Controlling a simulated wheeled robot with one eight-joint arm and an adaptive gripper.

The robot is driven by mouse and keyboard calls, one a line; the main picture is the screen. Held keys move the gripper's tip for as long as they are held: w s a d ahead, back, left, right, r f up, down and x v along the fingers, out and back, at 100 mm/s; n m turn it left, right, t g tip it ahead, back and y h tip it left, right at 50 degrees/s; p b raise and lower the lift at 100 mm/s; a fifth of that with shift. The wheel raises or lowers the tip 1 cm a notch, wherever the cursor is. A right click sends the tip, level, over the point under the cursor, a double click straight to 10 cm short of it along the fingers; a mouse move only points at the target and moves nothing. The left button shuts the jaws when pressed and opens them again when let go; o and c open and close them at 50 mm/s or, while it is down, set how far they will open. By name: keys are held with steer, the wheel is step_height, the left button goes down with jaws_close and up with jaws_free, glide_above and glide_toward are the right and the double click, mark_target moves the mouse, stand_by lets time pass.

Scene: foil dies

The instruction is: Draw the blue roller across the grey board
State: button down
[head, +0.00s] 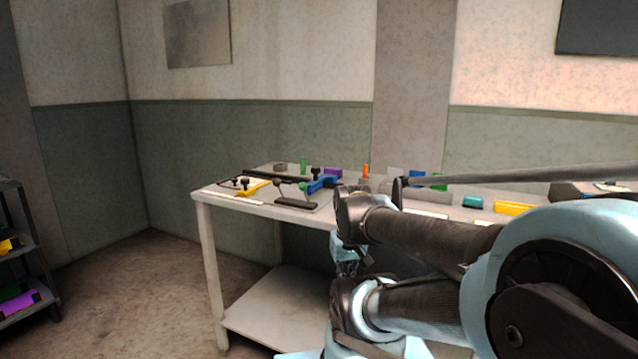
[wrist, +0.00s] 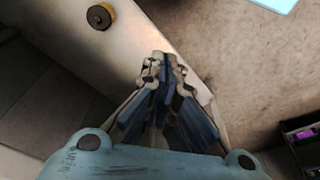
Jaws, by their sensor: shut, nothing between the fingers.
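A blue tool with a dark knob (head: 325,184), which may be the blue roller, lies on the white table (head: 255,207) in the head view, left of my arm. I cannot make out the grey board for certain; my arm hides part of the tabletop. My gripper (wrist: 165,62) is shut and empty in the wrist view, its fingertips close together. It is apart from the blue tool, over the table's edge and the floor beside it.
A yellow tool with a dark knob (head: 254,187) lies left of the blue one; several small coloured pieces stand behind. A yellow block (head: 513,208) and a teal block (head: 473,201) lie to the right. A dark shelf (head: 22,245) stands far left, with open floor between.

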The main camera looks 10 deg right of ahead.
steer(key=c, duration=2.2)
jaws_free()
steer(key=shift+c, duration=0.2)
steer(key=o, duration=0.9)
step_height(320, 180, up, 2)
steer(key=shift+s+r, duration=0.1)
steer(key=shift+o, duration=0.8)
steer(key=shift+w+r, duration=0.7)
steer(key=shift+r, duration=0.3)
step_height(320, 180, up, 34)
steer(key=n+g, duration=0.2)
glide_above(321, 179)
steer(key=a, duration=0.2)
steer(key=f, duration=1.7)
steer(key=shift+s+a+f, duration=0.1)
steer(key=shift+s+f, duration=0.1)
steer(key=shift+s, duration=0.2)
